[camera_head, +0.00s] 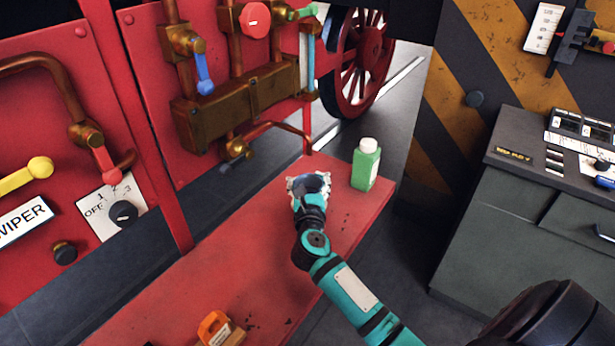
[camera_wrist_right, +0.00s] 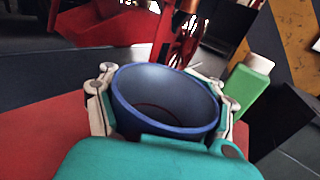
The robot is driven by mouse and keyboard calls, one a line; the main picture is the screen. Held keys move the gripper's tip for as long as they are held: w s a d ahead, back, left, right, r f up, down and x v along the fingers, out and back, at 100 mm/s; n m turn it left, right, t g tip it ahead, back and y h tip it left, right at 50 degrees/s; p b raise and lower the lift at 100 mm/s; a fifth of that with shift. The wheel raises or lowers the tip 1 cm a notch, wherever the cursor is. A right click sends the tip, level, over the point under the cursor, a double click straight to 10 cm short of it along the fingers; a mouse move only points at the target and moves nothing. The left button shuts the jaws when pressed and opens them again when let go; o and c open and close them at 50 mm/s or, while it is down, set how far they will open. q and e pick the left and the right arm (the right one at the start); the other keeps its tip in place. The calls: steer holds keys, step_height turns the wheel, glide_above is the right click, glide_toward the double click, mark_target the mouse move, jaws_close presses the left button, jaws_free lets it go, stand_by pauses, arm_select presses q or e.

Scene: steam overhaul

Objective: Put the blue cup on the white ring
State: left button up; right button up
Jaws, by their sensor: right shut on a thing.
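The blue cup (camera_wrist_right: 165,100) sits upright between the fingers of my right gripper (camera_wrist_right: 160,78) in the right wrist view. Its open mouth faces the camera and it looks empty. In the head view my right gripper (camera_head: 308,184) is over the far end of the red ledge, and only a little of the cup (camera_head: 318,181) shows. I cannot tell whether the cup touches the ledge. I cannot make out the white ring in either view; the gripper and cup hide the surface beneath them. My left gripper is out of view.
A green bottle with a white cap (camera_head: 366,164) stands close to the right of the gripper. An orange object (camera_head: 214,328) lies on the near part of the red ledge (camera_head: 255,250). Brass pipes and a valve block (camera_head: 240,106) are behind. A grey cabinet (camera_head: 510,220) stands at right.

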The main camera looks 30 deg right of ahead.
mark_target(309, 179)
steer(key=x, duration=0.3)
steer(key=shift+w+d+f, duration=0.15)
steer(key=shift+w+d, duration=0.05)
steer(key=shift+d, duration=0.05)
steer(key=shift+w+d, duration=0.35)
steer(key=shift+w, duration=0.15)
step_height(309, 179, down, 4)
steer(key=shift+w+d+r+b, duration=0.15)
steer(key=shift+w+b, duration=0.05)
steer(key=shift+b, duration=0.1)
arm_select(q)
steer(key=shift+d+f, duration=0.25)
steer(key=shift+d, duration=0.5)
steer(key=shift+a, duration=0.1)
arm_select(e)
steer(key=o, duration=1.8)
steer(key=shift+c, duration=0.2)
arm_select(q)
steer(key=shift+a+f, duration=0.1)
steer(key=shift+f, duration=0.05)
